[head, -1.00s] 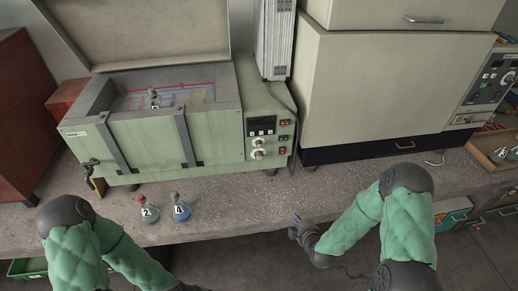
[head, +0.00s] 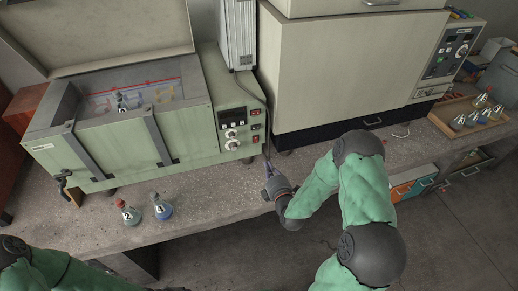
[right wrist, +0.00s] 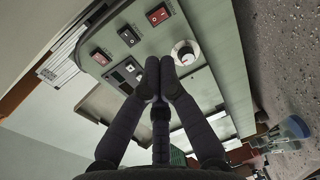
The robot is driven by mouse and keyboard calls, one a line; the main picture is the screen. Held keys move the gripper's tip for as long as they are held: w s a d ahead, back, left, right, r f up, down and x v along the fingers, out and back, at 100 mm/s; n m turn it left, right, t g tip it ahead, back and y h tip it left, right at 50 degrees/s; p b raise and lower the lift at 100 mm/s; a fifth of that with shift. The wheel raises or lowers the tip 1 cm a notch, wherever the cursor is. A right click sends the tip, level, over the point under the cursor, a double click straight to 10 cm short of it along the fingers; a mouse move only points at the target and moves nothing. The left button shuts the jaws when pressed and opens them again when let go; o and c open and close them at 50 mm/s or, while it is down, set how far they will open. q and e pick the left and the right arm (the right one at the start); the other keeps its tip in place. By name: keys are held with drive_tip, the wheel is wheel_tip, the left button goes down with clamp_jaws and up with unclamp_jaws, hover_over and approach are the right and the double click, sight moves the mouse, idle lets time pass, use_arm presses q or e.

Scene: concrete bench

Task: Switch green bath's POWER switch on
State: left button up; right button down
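The green bath (head: 110,140) stands on the bench at the left of the head view with its lid raised. My right gripper (head: 267,164) is just in front of the panel's lower right, fingers together and empty (right wrist: 160,66), apart from the switches. My left gripper is out of view.
Two flasks, one red-stoppered (head: 130,214) and one blue (head: 161,207), stand before the bath. A large cream oven (head: 350,75) is at the right. A wooden tray (head: 462,122) holds several flasks. A cable hangs between bath and oven.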

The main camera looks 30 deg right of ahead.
sight(256, 140)
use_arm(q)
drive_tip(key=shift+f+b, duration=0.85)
use_arm(e)
drive_tip(key=x, duration=1.4)
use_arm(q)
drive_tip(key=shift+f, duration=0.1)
